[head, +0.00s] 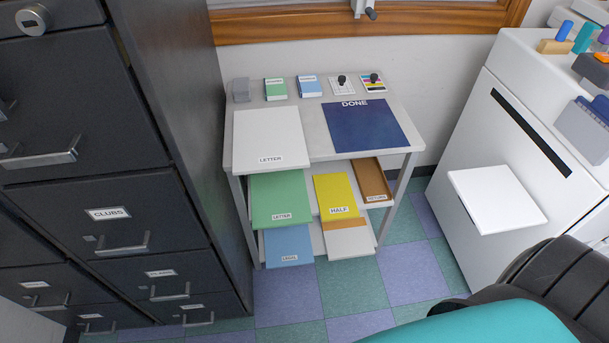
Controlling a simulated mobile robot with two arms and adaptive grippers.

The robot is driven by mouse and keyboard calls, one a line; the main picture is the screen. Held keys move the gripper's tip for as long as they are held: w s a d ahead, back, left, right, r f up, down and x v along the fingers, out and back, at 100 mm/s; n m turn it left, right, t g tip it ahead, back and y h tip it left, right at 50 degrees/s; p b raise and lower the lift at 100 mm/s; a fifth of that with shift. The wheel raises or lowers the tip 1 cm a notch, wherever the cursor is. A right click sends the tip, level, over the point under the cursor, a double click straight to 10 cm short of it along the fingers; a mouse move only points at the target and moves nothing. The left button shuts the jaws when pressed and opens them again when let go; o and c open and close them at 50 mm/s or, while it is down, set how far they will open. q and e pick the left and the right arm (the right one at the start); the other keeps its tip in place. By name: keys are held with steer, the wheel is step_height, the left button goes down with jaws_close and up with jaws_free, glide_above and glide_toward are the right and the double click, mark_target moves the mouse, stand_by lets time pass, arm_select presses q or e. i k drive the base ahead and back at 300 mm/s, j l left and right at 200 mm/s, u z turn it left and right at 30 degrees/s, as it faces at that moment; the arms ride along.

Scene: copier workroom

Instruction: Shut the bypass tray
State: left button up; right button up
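The bypass tray (497,198) is a flat white panel on the side of the white copier (470,130) at the right of the head view. It is folded out and sticks out roughly level, below a long black slot (531,133). Nothing lies on it. Neither of my grippers shows in this view.
A teal surface (480,325) and a black ribbed shape (545,275) fill the lower right corner, close to the copier. A grey table (310,125) with paper stacks and shelves stands in the middle. Dark filing cabinets (95,185) line the left. Tiled floor (410,275) is clear between table and copier.

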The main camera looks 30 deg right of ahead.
mark_target(493, 198)
steer(key=i+z, duration=0.1)
steer(key=z, duration=0.55)
steer(key=j+z, duration=0.9)
steer(key=l+z, duration=0.1)
steer(key=z, duration=1)
